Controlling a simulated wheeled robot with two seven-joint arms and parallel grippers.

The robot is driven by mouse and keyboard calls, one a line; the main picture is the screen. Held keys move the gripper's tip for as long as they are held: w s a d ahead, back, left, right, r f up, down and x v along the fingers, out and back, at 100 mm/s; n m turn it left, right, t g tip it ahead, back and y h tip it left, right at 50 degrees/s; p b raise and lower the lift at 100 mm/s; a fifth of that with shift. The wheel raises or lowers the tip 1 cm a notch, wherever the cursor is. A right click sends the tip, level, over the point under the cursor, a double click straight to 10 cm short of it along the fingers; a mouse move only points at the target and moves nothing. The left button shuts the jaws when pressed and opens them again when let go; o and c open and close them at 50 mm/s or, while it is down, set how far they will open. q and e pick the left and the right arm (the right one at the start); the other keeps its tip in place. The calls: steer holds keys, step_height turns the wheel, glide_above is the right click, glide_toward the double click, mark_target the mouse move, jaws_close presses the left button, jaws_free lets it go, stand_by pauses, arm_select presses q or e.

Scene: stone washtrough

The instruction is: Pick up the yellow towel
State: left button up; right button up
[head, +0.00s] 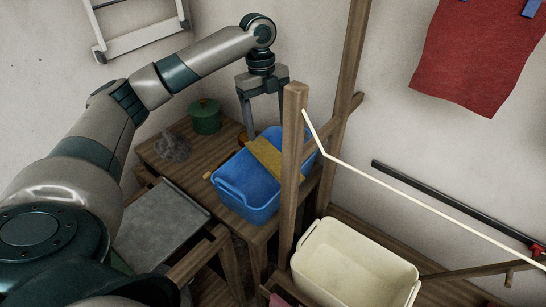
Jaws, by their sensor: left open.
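The yellow towel (264,154) is a mustard-yellow strip lying across the blue tub (247,208), which stands on a wooden table. The towel's right part is partly hidden by a wooden post. My left gripper (266,128) points down just above the tub's back side, close to the towel. Its fingers are spread with nothing between them; the right finger is partly hidden by the post. I cannot tell whether a fingertip touches the tub or towel. My right gripper is not in view.
The upright wooden post (292,180) stands in front of the tub's right side, with a pale cord running right from it. A green pot (205,117) and a grey wiry heap (174,147) are left of the gripper. A cream tub (350,262) stands at lower right.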

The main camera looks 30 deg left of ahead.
mark_target(273, 157)
arm_select(q)
steer(key=f, duration=0.3)
steer(key=shift+s+d+f+p, duration=0.15)
steer(key=shift+d+f+p, duration=0.1)
steer(key=shift+f+p, duration=0.1)
steer(key=shift+f, duration=0.35)
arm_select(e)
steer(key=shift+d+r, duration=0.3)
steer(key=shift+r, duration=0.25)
arm_select(q)
steer(key=shift+d, duration=0.1)
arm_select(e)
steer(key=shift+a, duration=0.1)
arm_select(q)
steer(key=shift+s+d+f+p, duration=0.15)
steer(key=shift+d+f+p, duration=0.1)
steer(key=shift+f+p, duration=0.25)
steer(key=f, duration=0.1)
steer(key=f+p, duration=0.1)
steer(key=f, duration=0.1)
steer(key=shift+s+d, duration=0.15)
steer(key=shift+d, duration=0.25)
steer(key=shift+f, duration=0.45)
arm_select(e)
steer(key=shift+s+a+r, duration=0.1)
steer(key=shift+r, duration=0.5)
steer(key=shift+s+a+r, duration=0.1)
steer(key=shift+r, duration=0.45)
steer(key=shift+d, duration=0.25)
